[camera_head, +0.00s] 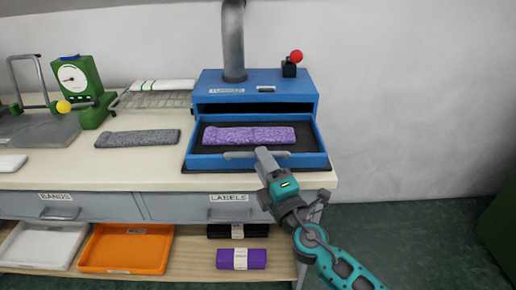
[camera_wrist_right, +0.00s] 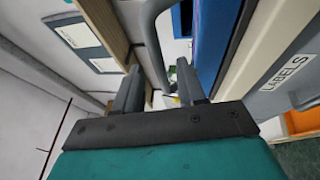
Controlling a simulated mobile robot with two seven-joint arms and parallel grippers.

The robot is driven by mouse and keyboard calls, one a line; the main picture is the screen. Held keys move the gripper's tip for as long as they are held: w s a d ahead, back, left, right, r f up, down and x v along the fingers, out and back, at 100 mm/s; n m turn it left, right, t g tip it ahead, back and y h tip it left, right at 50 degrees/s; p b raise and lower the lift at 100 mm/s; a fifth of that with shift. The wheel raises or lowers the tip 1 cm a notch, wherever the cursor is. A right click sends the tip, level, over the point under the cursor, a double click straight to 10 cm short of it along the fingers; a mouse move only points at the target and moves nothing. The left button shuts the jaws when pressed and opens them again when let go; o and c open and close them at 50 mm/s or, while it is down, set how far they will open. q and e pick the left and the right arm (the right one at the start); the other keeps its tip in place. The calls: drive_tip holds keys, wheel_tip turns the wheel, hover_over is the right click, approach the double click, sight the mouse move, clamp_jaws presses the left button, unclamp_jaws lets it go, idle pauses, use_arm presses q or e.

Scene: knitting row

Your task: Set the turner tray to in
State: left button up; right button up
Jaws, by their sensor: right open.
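The turner (camera_head: 212,88) is a blue box on the worktop with a grey pipe rising from its top. Its blue tray (camera_head: 318,160) is pulled out at the front, and a purple knitted piece (camera_head: 248,136) lies flat in it. A grey bar handle (camera_head: 238,155) runs along the tray's front. My right gripper (camera_head: 263,156) is at this handle, reaching in from the lower right. In the right wrist view the gripper (camera_wrist_right: 160,88) is open, and the grey handle (camera_wrist_right: 152,45) passes between its fingers, with no clear grip on it. My left gripper is not in view.
A red-knobbed lever (camera_head: 292,62) stands on the turner. A grey knitted piece (camera_head: 138,138), a wire rack (camera_head: 150,100) and a green dial machine (camera_head: 80,85) are to the left. Drawers and a shelf with trays lie below. The floor at right is clear.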

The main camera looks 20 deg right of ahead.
drive_tip(key=shift+x, duration=1.7)
drive_tip(key=shift+c, duration=0.5)
clamp_jaws()
